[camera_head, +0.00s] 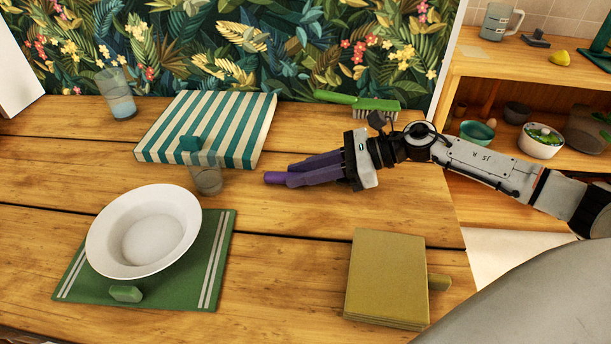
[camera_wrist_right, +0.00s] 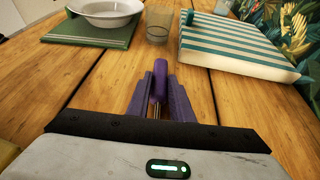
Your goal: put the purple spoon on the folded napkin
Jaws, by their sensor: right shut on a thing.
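My right gripper (camera_head: 289,174) reaches in from the right over the middle of the table, its fingers pointing left. It is shut on the purple spoon (camera_head: 275,178); one purple end sticks out past the fingertips. In the wrist view the spoon (camera_wrist_right: 160,80) lies between the fingers, pointing forward; the rest is mostly hidden. An olive square with layered edges (camera_head: 387,277), which looks like the folded napkin, lies at the front right, below the gripper in the picture, with a stub at its right side. My left gripper is not in view.
A teal-striped slab (camera_head: 240,125) with a teal block lies at the back. A glass (camera_head: 207,178) stands left of the gripper. A white bowl (camera_head: 112,225) sits on a green mat (camera_head: 205,270). A green brush (camera_head: 360,102) lies behind. Wood between mat and olive square is clear.

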